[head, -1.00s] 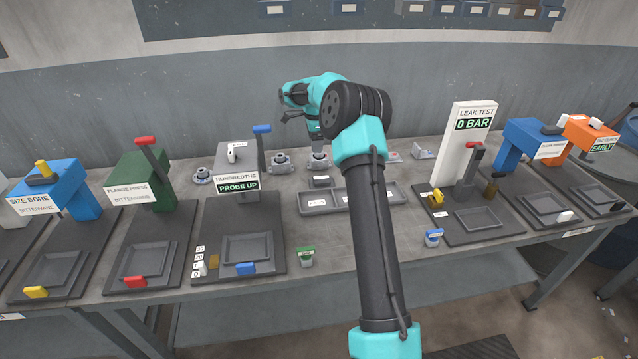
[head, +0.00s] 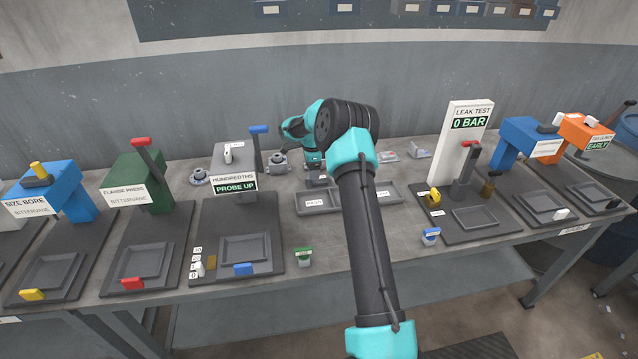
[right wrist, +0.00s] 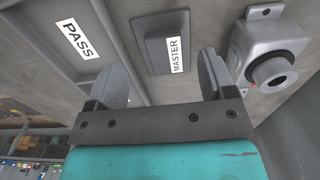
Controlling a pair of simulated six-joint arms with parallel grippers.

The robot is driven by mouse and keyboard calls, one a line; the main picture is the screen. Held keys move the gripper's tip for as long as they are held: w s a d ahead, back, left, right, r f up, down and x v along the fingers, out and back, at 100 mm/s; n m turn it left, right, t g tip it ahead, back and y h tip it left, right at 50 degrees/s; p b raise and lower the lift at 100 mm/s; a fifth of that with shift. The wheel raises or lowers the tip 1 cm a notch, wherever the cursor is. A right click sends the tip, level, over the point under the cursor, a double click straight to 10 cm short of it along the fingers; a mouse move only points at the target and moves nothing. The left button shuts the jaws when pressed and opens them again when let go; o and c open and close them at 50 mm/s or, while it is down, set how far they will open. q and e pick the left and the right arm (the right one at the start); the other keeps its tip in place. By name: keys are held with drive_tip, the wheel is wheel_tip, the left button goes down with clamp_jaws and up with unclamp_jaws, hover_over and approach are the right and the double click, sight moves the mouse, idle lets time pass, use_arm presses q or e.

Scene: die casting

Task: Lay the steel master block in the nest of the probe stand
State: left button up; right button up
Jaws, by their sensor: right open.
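The steel master block (right wrist: 150,45) is a small grey block with a white MASTER label, lying on the bench in the right wrist view. In the head view it (head: 317,180) shows behind the trays, partly hidden by my right arm. My right gripper (right wrist: 162,75) is open and empty, its fingers apart on either side of the block in the picture; whether they reach down beside it I cannot tell. The probe stand (head: 235,160) reads HUNDREDTHS, PROBE UP. Its square nest (head: 245,248) is empty, with a blue lever behind. My left gripper is not in view.
A PASS tray (head: 318,209) lies in front of the block. A grey casting (right wrist: 268,50) with a round bore stands close to my right finger. The green flange press (head: 140,185) is left of the probe stand; the leak test stand (head: 470,150) is to the right.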

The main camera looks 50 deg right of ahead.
sight(324, 181)
drive_tip(key=shift+f, duration=0.1)
wheel_tip(324, 181, down, 5)
drive_tip(key=shift+d, duration=0.15)
idle(0.4)
drive_tip(key=shift+c, duration=0.4)
drive_tip(key=shift+w, duration=0.1)
clamp_jaws()
idle(0.4)
